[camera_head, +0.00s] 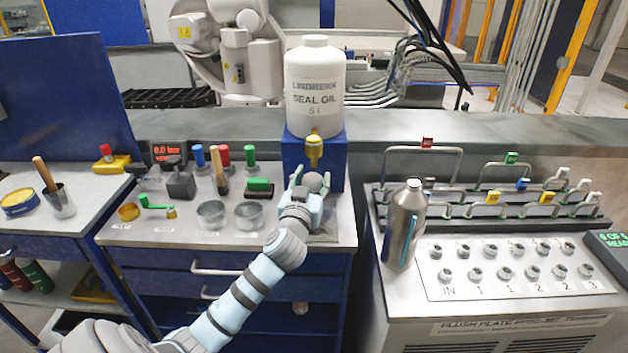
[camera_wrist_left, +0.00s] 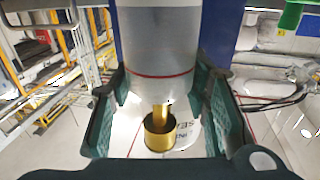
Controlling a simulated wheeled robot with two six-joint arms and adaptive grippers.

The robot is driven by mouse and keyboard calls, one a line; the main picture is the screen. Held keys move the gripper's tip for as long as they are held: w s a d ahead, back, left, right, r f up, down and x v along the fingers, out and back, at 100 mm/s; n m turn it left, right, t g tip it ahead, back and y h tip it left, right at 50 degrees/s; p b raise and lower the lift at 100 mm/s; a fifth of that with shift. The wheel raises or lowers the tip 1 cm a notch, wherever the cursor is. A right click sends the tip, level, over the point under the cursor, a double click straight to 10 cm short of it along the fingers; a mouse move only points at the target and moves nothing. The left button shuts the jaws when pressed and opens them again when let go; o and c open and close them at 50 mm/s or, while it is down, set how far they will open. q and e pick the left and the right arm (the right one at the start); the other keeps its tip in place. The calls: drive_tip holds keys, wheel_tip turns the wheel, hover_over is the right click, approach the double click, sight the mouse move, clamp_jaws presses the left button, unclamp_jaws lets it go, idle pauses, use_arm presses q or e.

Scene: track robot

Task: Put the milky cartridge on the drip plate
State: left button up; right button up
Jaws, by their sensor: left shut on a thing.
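The milky cartridge (camera_wrist_left: 160,40), a pale translucent cylinder with a red ring line, stands between the fingers of my left gripper (camera_wrist_left: 163,88) in the left wrist view. The gripper is shut on it. In the head view my left gripper (camera_head: 311,184) is in front of the blue stand, below the brass tap (camera_head: 313,150), and hides most or all of the cartridge. The tap also shows in the wrist view (camera_wrist_left: 160,130), in line with the cartridge. A grey plate (camera_head: 325,229), apparently the drip plate, is partly visible beneath the gripper; contact with it cannot be seen.
The white seal oil bottle (camera_head: 315,88) sits on the blue stand (camera_head: 294,158). Two metal cups (camera_head: 249,214), a green-handled tool and several coloured-capped items are left of the gripper. A silver flask (camera_head: 404,225) stands on the right-hand bench.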

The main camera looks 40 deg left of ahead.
use_arm(q)
drive_tip(key=shift+w+a+f, duration=0.2)
drive_tip(key=shift+w+f, duration=0.05)
drive_tip(key=shift+w, duration=0.2)
drive_tip(key=shift+w+a+f, duration=0.15)
drive_tip(key=shift+w+f, duration=0.05)
drive_tip(key=shift+w, duration=0.2)
drive_tip(key=shift+s, duration=0.1)
drive_tip(key=o, duration=1.3)
drive_tip(key=shift+r, duration=0.15)
drive_tip(key=v, duration=1.2)
